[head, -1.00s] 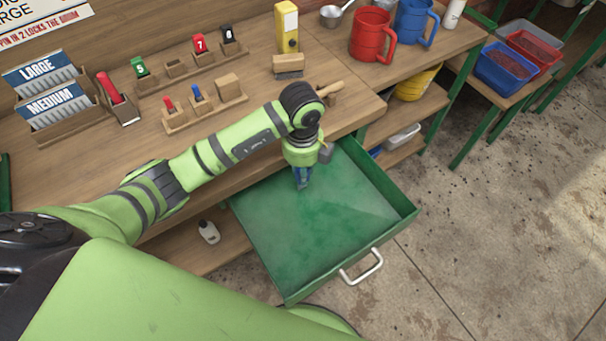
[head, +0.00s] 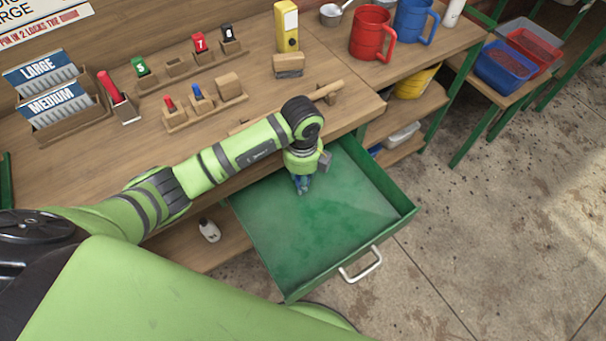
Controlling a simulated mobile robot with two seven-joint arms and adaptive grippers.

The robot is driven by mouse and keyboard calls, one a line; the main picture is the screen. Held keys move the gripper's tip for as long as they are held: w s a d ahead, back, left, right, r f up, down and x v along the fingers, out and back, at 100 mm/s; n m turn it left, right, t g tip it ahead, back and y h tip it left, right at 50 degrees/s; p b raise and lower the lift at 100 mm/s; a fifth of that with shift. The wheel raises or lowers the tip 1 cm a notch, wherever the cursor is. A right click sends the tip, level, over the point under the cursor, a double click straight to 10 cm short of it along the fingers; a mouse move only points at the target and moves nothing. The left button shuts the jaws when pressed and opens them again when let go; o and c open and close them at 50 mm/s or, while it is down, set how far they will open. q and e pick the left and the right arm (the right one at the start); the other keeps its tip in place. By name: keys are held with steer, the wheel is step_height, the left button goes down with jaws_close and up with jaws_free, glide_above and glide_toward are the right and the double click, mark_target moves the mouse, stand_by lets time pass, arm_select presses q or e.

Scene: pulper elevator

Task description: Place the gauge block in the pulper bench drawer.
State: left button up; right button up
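The pulper bench drawer (head: 340,228) is green and pulled well out under the bench. It has a white handle (head: 361,266) on its front, and its visible floor is bare. My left gripper (head: 302,188) points down over the back part of the drawer. A wooden rack (head: 190,70) on the bench holds green, red and dark numbered blocks and has an empty slot. My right gripper is not in view.
My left forearm passes over the bench's front edge. Wooden holders (head: 205,108), a yellow device (head: 286,27), a brush (head: 289,65) and red and blue mugs (head: 371,33) stand on the bench. A white bottle (head: 209,230) is on the shelf left of the drawer.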

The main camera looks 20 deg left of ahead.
arm_select(q)
step_height(320, 180, up, 12)
steer(key=b, duration=0.1)
steer(key=shift+r, duration=0.15)
steer(key=shift+s, duration=0.1)
stand_by(0.5)
